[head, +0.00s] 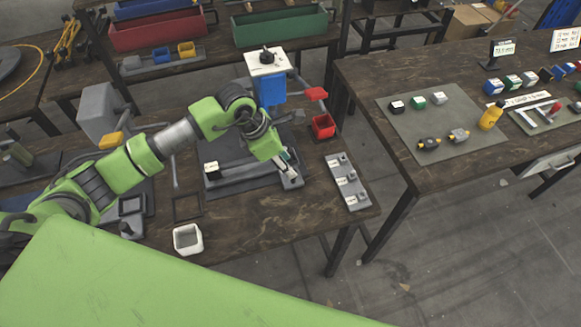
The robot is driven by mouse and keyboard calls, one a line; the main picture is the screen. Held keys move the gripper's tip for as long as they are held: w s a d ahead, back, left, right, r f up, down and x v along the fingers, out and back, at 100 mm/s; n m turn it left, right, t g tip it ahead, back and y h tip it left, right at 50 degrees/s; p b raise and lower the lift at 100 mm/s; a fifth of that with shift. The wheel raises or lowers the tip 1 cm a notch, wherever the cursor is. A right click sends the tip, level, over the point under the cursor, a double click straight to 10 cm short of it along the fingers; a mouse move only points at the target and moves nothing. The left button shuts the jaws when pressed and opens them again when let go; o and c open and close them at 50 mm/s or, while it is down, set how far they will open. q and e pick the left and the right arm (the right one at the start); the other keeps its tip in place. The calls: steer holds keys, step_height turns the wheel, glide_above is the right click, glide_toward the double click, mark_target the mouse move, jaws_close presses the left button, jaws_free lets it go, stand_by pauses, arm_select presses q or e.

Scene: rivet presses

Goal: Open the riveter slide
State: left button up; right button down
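The riveter has a blue body (269,92) with a white top plate (268,63) and a black knob. Its dark grey base (228,147) lies on the brown table in front of it. A light grey slide piece (292,180) sits at the base's front right. My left arm reaches across from the left, and my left gripper (287,163) points down at this slide piece. The gripper is small and partly hidden by my wrist, so I cannot tell whether it touches the slide or how far its fingers are apart. My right gripper is out of view.
A red bin (323,126) and a grey labelled holder strip (347,182) stand right of the riveter. A white cup (188,239) is near the table's front edge. A grey lever machine (102,112) stands left. A second table with a grey mat (445,122) is at the right.

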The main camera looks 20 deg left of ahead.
arm_select(q)
steer(key=v, duration=0.7)
steer(key=shift+a+r, duration=0.2)
steer(key=shift+r, duration=0.15)
steer(key=shift+s, duration=0.2)
